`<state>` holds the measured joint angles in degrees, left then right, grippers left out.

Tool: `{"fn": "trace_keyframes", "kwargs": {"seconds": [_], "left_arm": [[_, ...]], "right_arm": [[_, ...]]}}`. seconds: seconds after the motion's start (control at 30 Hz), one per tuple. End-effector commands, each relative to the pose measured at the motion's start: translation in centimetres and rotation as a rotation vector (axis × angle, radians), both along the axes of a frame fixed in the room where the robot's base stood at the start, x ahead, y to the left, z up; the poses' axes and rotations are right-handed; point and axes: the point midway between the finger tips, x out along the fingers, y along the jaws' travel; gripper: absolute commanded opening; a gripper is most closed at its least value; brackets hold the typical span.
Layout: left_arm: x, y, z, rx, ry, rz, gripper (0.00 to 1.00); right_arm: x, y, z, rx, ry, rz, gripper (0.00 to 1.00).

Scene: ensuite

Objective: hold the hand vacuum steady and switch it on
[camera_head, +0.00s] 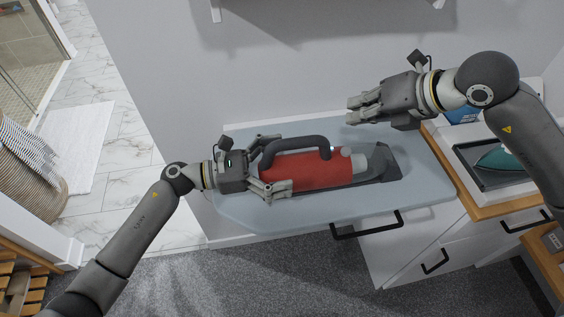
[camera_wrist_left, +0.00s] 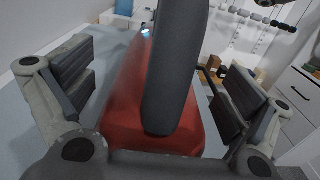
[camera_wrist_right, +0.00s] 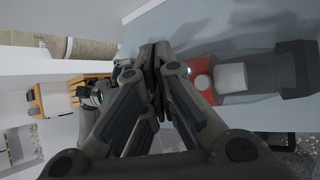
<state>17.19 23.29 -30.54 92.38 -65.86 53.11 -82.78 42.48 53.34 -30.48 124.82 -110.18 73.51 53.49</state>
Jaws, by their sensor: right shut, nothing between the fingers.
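The hand vacuum (camera_head: 310,171) lies on the pale blue board, with a red body, a dark grey top handle and a grey nozzle to the right. My left gripper (camera_head: 272,164) is open around its rear end, one finger on each side. In the left wrist view the red body (camera_wrist_left: 130,110) and handle (camera_wrist_left: 175,70) lie between the spread pads, with gaps visible. A small bright spot shows on the body near the handle's front end. My right gripper (camera_head: 354,110) is shut and empty, above and behind the vacuum, apart from it. The right wrist view shows the vacuum (camera_wrist_right: 201,80) beyond its fingers.
The pale blue board (camera_head: 405,205) has a black handle (camera_head: 366,226) at its front edge. A teal iron (camera_head: 503,157) sits in a dark tray on the wooden-topped cabinet at right. A wall stands close behind the board. Board space around the vacuum is clear.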

Motion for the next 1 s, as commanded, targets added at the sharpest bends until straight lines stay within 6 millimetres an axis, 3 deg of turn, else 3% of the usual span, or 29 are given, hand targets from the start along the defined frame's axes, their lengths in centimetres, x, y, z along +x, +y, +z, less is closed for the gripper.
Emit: {"fn": "trace_keyframes", "kwargs": {"seconds": [0.37,0.8,1.0], "left_arm": [[0.0,0.7,0.0,0.000,-0.001,0.002,1.00],[-1.3,9.2,-0.1,0.003,0.000,0.002,1.00],[-1.6,11.5,0.0,0.000,0.001,0.001,1.00]], "right_arm": [[0.0,0.0,0.0,-0.001,0.000,-0.001,0.00],[0.0,0.0,0.0,0.000,0.000,0.000,0.00],[0.0,0.0,0.0,0.000,0.000,0.000,0.00]]}}
